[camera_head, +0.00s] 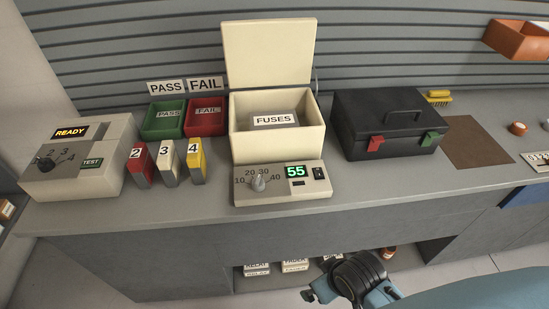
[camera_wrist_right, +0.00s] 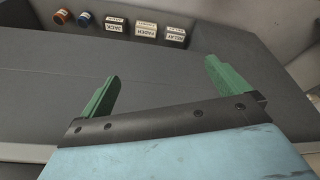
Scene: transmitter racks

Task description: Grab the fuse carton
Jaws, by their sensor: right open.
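A pale carton labelled FUSES (camera_head: 273,121) sits inside an open cream box (camera_head: 237,142) on the bench in the head view. The box's lid stands raised at the back, and its walls hide the carton's lower part. My right gripper (camera_wrist_right: 162,68) is open and empty in the right wrist view, its two green fingers wide apart. In the head view my right arm comes in at the bottom right, below the bench top, away from the carton. The wrist view does not show the FUSES carton. My left gripper is in neither view.
A display unit with a knob (camera_head: 282,190) stands before the cream box. A black case (camera_head: 390,110) is on the right; green (camera_head: 161,128) and red (camera_head: 205,127) bins are on the left. Relay, fader and jack cartons (camera_wrist_right: 145,28) line the low shelf.

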